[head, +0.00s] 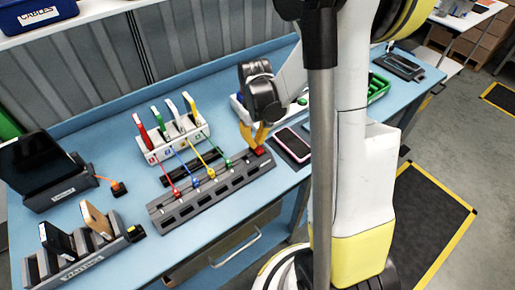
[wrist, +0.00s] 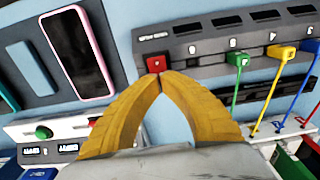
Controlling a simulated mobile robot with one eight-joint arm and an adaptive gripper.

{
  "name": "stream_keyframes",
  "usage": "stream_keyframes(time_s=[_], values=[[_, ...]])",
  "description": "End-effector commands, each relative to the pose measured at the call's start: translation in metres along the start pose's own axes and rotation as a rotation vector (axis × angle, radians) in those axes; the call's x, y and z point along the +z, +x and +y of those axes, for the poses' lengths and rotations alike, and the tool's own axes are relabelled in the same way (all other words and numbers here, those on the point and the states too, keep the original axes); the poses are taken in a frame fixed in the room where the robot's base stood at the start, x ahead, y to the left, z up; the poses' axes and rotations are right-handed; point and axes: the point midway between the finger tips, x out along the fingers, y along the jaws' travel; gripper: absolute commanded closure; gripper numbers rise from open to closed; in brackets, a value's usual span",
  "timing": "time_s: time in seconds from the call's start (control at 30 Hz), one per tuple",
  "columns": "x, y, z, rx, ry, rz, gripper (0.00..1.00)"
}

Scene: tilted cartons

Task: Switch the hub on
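The hub is a long grey strip (head: 210,197) on the blue bench in the head view. It also shows in the wrist view (wrist: 205,66). A small red switch (head: 260,151) sits at its right end; in the wrist view (wrist: 156,63) it is just beyond my fingertips. My gripper (head: 257,142) has yellow fingers, empty, with tips together at the switch. The tips look close to or touching it; I cannot tell whether it is pressed. Green, yellow, blue and red plugs sit along the hub, the green plug (wrist: 238,59) nearest the switch.
A pink-edged phone (head: 293,142) lies right of the hub. Thin cables run from the plugs toward a white rack (head: 180,143) with several coloured upright items. A dark rack (head: 82,258) stands front left, with a dark screen stand (head: 50,180) behind it.

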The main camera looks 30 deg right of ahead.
Motion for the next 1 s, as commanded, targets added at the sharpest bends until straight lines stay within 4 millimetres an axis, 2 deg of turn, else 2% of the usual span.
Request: stream_keyframes(time_s=[0.73,1.0], values=[[0.0,0.012,0.0,0.0,0.0,0.0,1.0],[0.0,0.001,0.0,0.0,0.0,-0.001,1.0]])
